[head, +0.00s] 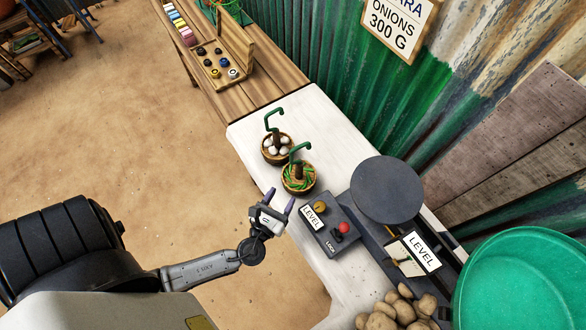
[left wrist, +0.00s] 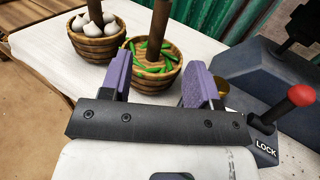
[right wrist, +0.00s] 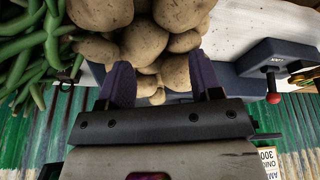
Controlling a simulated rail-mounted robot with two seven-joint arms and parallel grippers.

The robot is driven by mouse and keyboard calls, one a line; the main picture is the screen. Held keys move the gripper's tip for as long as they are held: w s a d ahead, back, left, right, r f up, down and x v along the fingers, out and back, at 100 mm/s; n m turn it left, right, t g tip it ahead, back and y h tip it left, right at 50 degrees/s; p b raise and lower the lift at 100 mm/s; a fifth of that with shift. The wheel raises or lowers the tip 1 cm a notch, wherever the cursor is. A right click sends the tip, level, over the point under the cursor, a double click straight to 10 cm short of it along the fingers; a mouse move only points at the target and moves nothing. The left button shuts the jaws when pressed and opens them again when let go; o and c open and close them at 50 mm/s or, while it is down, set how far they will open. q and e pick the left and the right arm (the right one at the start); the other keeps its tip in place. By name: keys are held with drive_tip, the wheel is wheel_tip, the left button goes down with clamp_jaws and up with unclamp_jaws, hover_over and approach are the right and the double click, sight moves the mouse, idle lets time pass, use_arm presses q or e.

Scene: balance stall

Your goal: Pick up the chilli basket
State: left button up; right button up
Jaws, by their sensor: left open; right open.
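The chilli basket (head: 299,178) is a small round wooden basket with green chillies, a brown post and a green hook on top. It stands upright on the white counter beside the scale. In the left wrist view the chilli basket (left wrist: 152,76) lies just beyond the fingers, in line with the gap between them. My left gripper (head: 279,201) is open and empty, a little to the left of and nearer than the basket, apart from it. My right gripper (right wrist: 165,85) is open, its fingers close to brown potatoes (right wrist: 150,45); it is not seen in the head view.
A similar basket of white bulbs (head: 277,148) stands right behind the chilli basket. The scale's control box (head: 330,224) with a red-knobbed lock lever and the round grey plate (head: 387,189) are close on the right. A green tub (head: 525,285) is at lower right.

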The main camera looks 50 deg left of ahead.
sight(302, 162)
use_arm(q)
drive_tip(key=x, duration=0.7)
drive_tip(key=shift+w+d, duration=0.1)
drive_tip(key=shift+w, duration=0.2)
drive_tip(key=shift+p+x, duration=0.3)
drive_tip(key=shift+x, duration=2.7)
drive_tip(key=shift+a+f, duration=0.15)
drive_tip(key=shift+a, duration=0.05)
clamp_jaws()
